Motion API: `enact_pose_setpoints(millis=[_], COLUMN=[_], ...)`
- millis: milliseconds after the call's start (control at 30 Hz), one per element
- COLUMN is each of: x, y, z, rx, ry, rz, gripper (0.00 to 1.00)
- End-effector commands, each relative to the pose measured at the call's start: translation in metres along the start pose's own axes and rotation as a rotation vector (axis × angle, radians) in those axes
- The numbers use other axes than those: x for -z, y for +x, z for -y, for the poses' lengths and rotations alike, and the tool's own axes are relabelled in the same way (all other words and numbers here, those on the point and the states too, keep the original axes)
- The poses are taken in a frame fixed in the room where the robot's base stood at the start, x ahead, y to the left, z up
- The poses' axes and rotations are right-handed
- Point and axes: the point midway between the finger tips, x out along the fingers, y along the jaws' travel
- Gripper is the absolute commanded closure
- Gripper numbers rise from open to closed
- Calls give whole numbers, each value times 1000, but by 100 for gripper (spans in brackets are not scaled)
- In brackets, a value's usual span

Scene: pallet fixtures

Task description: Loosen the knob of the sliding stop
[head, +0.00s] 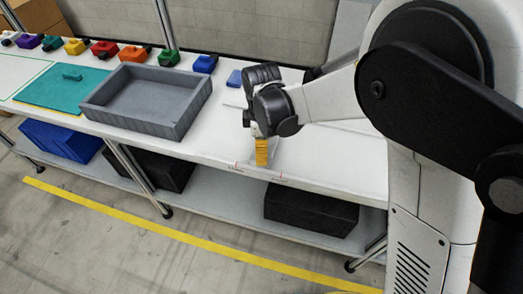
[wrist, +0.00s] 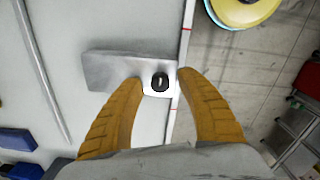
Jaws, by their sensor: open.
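In the wrist view the sliding stop (wrist: 105,70) is a grey metal block lying flat by the bench's edge. Its small black knob (wrist: 160,82) has a pale line on top and sits at the block's edge-side end. My gripper (wrist: 158,77) is open, with its yellow-orange fingers on either side of the knob. Gaps show between fingers and knob; their height difference cannot be told. In the head view my gripper (head: 262,152) points down at the bench's front edge, and the knob is hidden there.
The white bench (head: 225,147) has a grey tray (head: 195,108), a teal board (head: 50,90) and several coloured knobbed blocks along the back. A blue block (head: 234,78) lies behind my gripper. A thin rod (wrist: 42,75) lies left of the stop. A black bin (head: 310,210) stands below.

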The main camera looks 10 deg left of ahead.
Motion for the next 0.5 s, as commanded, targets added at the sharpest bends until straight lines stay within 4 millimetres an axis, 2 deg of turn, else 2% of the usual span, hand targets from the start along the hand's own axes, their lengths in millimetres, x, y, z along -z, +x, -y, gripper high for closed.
enact_pose_setpoints(millis=[167, 500], x=[0, 0], y=[-23, -96], z=[0, 0], rx=[0, 0], ry=[0, 0], rz=[0, 0], gripper=[56, 56])
